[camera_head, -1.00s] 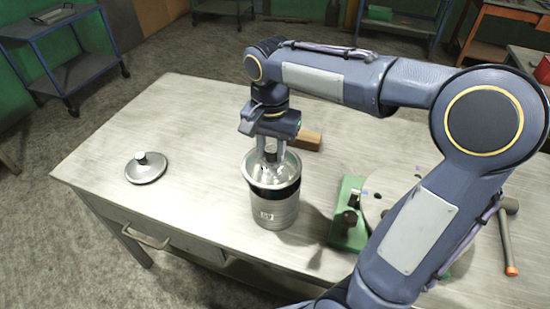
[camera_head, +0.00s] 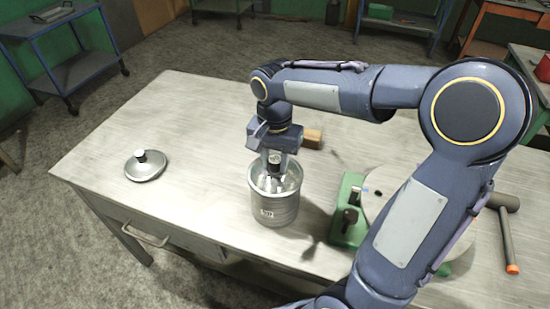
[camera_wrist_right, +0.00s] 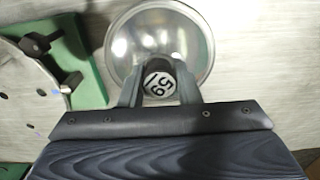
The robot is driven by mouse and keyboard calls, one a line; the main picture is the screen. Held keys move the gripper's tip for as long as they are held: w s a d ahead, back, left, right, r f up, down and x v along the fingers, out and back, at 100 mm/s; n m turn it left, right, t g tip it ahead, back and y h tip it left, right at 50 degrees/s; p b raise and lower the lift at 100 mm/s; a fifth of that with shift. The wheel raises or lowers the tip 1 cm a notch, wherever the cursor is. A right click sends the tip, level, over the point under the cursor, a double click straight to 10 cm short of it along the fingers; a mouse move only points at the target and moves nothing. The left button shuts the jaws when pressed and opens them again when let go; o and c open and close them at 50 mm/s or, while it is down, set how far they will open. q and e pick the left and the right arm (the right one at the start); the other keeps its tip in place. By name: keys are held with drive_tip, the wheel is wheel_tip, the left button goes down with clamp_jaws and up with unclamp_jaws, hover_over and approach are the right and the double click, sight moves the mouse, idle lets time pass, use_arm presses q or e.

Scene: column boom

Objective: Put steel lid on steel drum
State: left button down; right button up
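The steel drum (camera_head: 275,209) stands upright on the bench, a label on its front. A shiny, round steel lid (camera_head: 292,181) sits at its mouth; no gap shows between them from here. In the right wrist view the lid (camera_wrist_right: 193,43) shows as a bright disc with a dark, labelled knob (camera_wrist_right: 158,79) in the middle. My right gripper (camera_head: 274,159) is above the drum, pointing down, its fingers on both sides of the knob and shut on it. In the wrist view the fingers (camera_wrist_right: 159,88) flank the knob; the drum is hidden beneath the lid. My left gripper is out of view.
A green fixture with a round plate (camera_head: 349,218) stands close right of the drum. A wooden block (camera_head: 313,138) is behind; a hammer (camera_head: 507,241) lies far right.

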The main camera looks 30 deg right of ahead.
sight(275, 159)
drive_tip(key=o, duration=0.4)
drive_tip(key=shift+r, duration=0.1)
drive_tip(key=shift+r+p, duration=0.35)
drive_tip(key=shift+r, duration=0.4)
wheel_tip(275, 159, up, 11)
drive_tip(key=shift+s+a+f+n+t+y, duration=0.85)
drive_tip(key=shift+s+f+n, duration=0.75)
drive_tip(key=shift+s, duration=1.25)
drive_tip(key=shift+s+a+f+n+t+y, duration=0.5)
drive_tip(key=shift+s+f+n+t, duration=0.6)
drive_tip(key=shift+s+f, duration=1.4)
drive_tip(key=shift+s+a+f+n+t+y, duration=0.7)
drive_tip(key=shift+s+f+n, duration=0.75)
drive_tip(key=shift+s, duration=1.7)
